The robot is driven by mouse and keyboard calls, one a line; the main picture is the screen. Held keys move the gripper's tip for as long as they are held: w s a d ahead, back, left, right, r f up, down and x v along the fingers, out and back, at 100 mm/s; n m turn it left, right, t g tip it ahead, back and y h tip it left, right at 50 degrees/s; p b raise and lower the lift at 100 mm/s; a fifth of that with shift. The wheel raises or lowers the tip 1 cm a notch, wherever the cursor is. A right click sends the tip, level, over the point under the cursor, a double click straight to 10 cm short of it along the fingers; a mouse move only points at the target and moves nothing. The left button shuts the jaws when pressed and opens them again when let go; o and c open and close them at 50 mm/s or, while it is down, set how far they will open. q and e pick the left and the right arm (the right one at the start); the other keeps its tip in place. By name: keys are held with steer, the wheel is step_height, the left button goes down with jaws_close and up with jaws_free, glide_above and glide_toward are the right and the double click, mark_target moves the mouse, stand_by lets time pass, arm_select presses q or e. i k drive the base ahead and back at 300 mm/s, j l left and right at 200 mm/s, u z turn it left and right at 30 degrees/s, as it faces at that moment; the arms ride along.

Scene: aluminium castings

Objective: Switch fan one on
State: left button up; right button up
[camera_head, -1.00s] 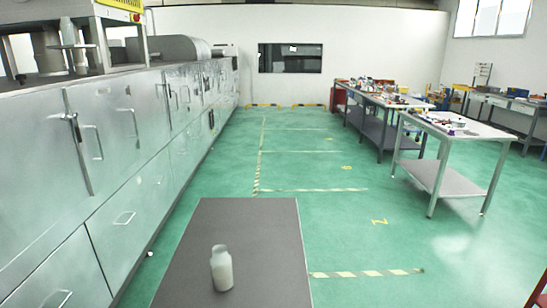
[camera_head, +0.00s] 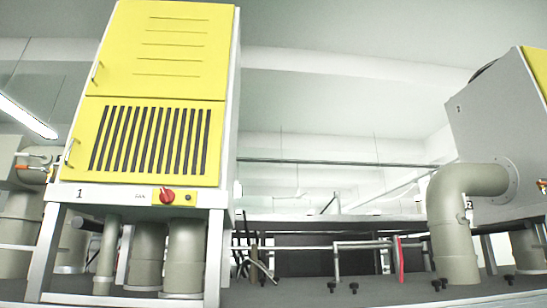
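A tall cabinet with yellow doors (camera_head: 165,50) stands at the left, with the number 1 on its lower front strip. A red rotary knob (camera_head: 167,196) sits on that strip, right of a small dark label. A small yellow part (camera_head: 188,197) is beside the knob. The knob's exact setting is too small to read. The lower yellow door has dark vent slots (camera_head: 150,140). I make out neither of my grippers in the picture.
Thick grey pipes (camera_head: 147,250) stand below the cabinet between its legs. A grey unit (camera_head: 495,125) with a bent pipe (camera_head: 455,225) is at the right. Several black knobs (camera_head: 353,287) lie along the front surface.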

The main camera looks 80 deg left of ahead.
mark_target(166, 196)
steer(key=u, duration=3.3)
